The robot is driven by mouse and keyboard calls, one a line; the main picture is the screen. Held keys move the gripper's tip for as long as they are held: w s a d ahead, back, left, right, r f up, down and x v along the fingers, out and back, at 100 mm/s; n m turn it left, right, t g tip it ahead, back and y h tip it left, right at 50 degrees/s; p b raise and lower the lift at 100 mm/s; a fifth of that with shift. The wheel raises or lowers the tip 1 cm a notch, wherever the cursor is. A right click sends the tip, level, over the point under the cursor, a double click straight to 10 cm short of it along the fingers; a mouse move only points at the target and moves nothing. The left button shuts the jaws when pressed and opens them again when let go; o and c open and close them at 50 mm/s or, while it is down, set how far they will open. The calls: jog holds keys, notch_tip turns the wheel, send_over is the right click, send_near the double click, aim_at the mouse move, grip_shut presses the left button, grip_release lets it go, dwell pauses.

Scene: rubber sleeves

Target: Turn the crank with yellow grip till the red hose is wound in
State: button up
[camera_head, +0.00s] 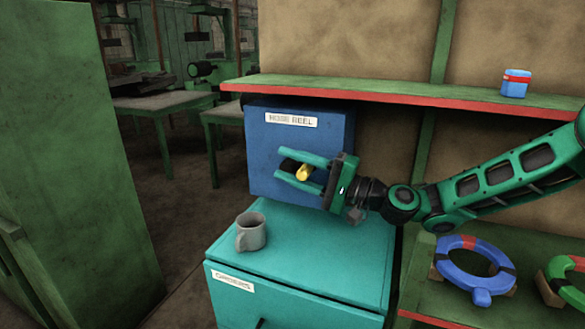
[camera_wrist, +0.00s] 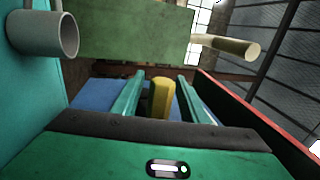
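The blue box labelled "HOSE REEL" (camera_head: 270,155) stands on the teal cabinet, under the shelf. The crank's yellow grip (camera_head: 304,172) sticks out at the front of the box. My gripper (camera_head: 284,163) reaches in from the right, its fingers above and below the yellow grip. In the wrist view the yellow grip (camera_wrist: 162,98) stands between the two fingers, with a gap on each side. The gripper is open around it. A dark part beside the grip shows between the fingertips; most of the crank is hidden. I see no red hose.
A grey mug (camera_head: 251,232) stands on the teal cabinet (camera_head: 330,240), left of my arm. The green shelf (camera_head: 400,92) with a red edge runs above my gripper, carrying a blue-and-red container (camera_head: 516,83). A blue ring (camera_head: 472,268) lies on the lower right shelf.

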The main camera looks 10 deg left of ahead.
jog(key=v, duration=1)
jog(key=shift+d+f, duration=0.15)
jog(key=shift+d, duration=0.25)
